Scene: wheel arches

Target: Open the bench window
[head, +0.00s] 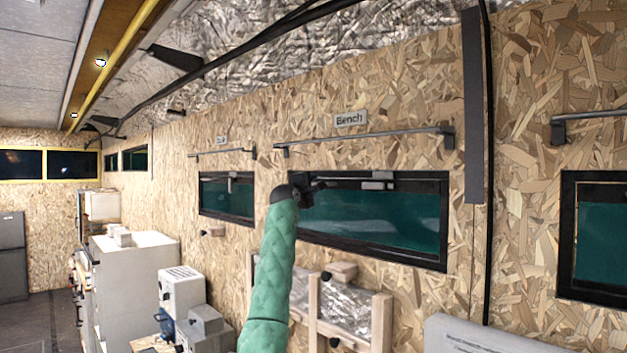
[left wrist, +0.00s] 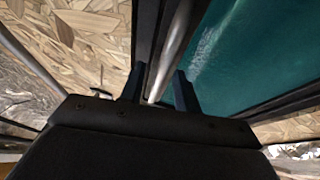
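The bench window (head: 375,222) is a dark-framed pane with green glass in the wall, under a sign reading "Bench" (head: 350,119). A light bar with a small block (head: 377,184) runs along its upper edge. My left gripper (head: 318,187) is at the window's upper left corner. In the left wrist view, the fingers of my left gripper (left wrist: 160,92) stand apart, with a metal bar (left wrist: 172,50) running between them and the green pane (left wrist: 235,60) beside it. I cannot tell whether either finger touches the bar. My right gripper is not in view.
A metal rail (head: 370,137) runs along the wall above the window. Other windows are to the left (head: 228,197) and right (head: 602,240). A wooden frame (head: 340,300) stands below the window. Pale cabinets (head: 140,270) line the wall at left.

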